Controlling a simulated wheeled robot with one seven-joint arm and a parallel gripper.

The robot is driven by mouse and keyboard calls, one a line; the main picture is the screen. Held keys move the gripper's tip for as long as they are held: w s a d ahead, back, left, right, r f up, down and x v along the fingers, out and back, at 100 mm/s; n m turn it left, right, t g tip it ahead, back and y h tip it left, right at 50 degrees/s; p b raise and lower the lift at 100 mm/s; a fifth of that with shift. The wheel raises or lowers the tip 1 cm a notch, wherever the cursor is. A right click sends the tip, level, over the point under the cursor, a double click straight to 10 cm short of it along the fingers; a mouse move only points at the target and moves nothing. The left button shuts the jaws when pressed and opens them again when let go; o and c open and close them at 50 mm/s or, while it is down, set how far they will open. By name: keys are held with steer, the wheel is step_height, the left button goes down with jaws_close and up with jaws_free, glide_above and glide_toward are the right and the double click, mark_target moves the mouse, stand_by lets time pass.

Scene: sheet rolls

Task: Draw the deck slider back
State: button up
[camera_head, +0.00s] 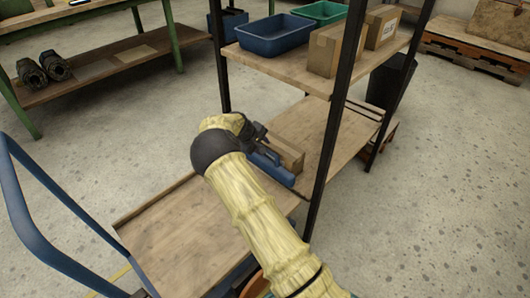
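A wooden deck (180,240) with a raised edge lies low in the head view, next to a blue tubular handle (52,258). I cannot pick out for sure which part is the deck slider. My yellow-covered arm reaches across the deck's right side toward the lower shelf. My gripper (263,140) is dark and small at the far end of the arm, beside a cardboard box (285,150) and a blue object (272,168). The wrist partly hides it, so I cannot tell whether its fingers are open or touch anything.
A dark-framed rack (330,150) stands close to my arm. Its upper shelf holds a blue bin (275,35), a green bin (322,12) and boxes (335,50). A green-legged bench (115,70) stands at left.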

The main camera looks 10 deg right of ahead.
mark_target(265, 162)
steer(key=shift+b+x, duration=0.4)
steer(key=shift+x, duration=1.45)
steer(key=shift+w, duration=0.1)
steer(key=shift+d, duration=0.1)
steer(key=shift+c, duration=0.2)
jaws_close()
